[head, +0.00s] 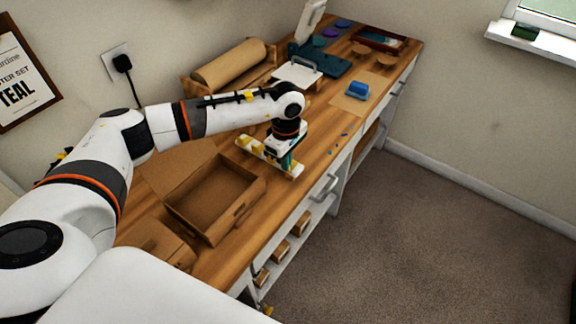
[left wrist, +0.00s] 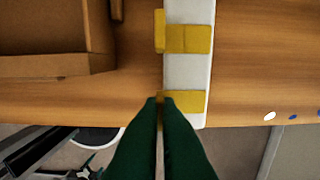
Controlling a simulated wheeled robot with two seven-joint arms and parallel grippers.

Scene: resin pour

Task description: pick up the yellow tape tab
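A white strip (left wrist: 187,75) lies on the wooden bench with yellow tape tabs across it. One yellow tape tab (left wrist: 185,103) is at my left gripper's fingertips, and another yellow tab (left wrist: 188,39) sits farther up the strip. Each has a flap at the strip's left edge. My left gripper (left wrist: 161,98) has its green fingers closed together at the flap of the nearer tab, with a sliver of yellow between the tips. In the head view the left gripper (head: 287,163) points down over the strip (head: 256,153) and hides part of it. My right gripper is not in view.
An open cardboard box (head: 215,195) stands left of the strip. Small blue pieces (head: 343,135) lie to its right, before a blue block (head: 358,89) on a brown sheet. A paper roll (head: 230,65) is behind. The bench's front edge is close by.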

